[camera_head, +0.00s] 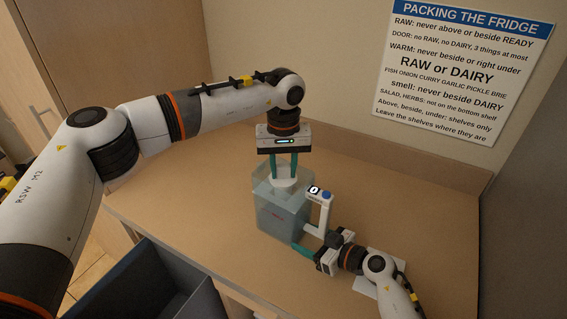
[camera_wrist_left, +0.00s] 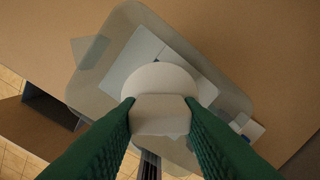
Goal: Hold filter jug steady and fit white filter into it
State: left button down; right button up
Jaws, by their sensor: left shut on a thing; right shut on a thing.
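The filter jug (camera_head: 268,215) is a clear, bluish, open-topped box standing upright on the counter, with a white handle (camera_head: 325,214) on its right side. My left gripper (camera_head: 284,178) points straight down at the jug's mouth, shut on the white filter (camera_head: 283,184). In the left wrist view the filter (camera_wrist_left: 160,112) sits between the green fingers, over the jug's opening (camera_wrist_left: 115,77). How deep it sits is hard to tell. My right gripper (camera_head: 308,250) comes in low from the right, shut on the jug near the foot of the handle. Its exact contact is partly hidden.
The wooden counter (camera_head: 420,215) is clear to the right and behind the jug. A white sheet or pad (camera_head: 364,287) lies under my right arm. A dark open drawer or bin (camera_head: 150,285) is below the front edge. A sign (camera_head: 460,65) hangs on the wall.

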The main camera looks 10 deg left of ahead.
aim_at(283, 178)
pick_arm(q)
jog(key=shift+f, duration=0.4)
jog(key=shift+f, duration=1.4)
jog(key=c, duration=0.9)
grip_release()
jog(key=shift+r, duration=0.1)
jog(key=shift+r, duration=2.7)
